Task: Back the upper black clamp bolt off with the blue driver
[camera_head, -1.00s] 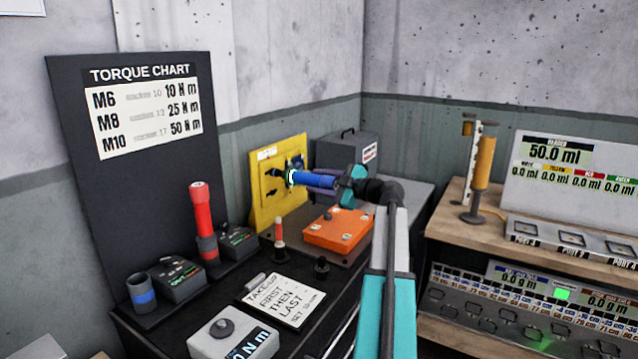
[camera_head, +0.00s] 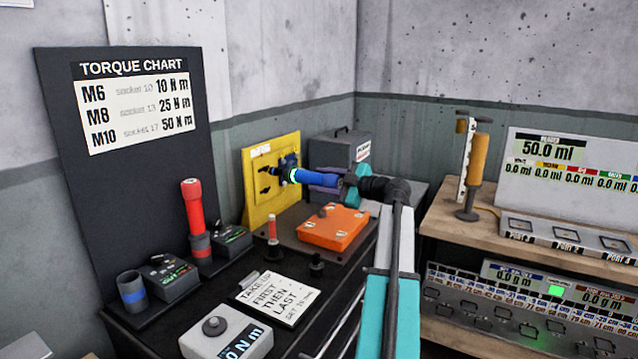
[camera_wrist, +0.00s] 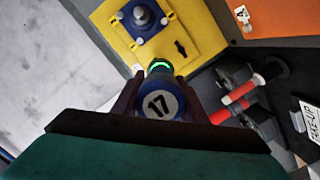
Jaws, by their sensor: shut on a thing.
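My gripper (camera_head: 338,181) is shut on the blue driver (camera_head: 314,179), which lies level and points left at the yellow panel (camera_head: 256,212). Small black parts (camera_head: 265,170) show on the panel left of the nose. A blue block with a grey bolt (camera_wrist: 142,16) shows in the wrist view. The upper black clamp bolt is not clearly seen.
An orange box (camera_head: 331,228) lies right of the panel, below the driver. A grey case (camera_head: 340,152) stands behind. A shelf with displays (camera_head: 540,250) is at right.

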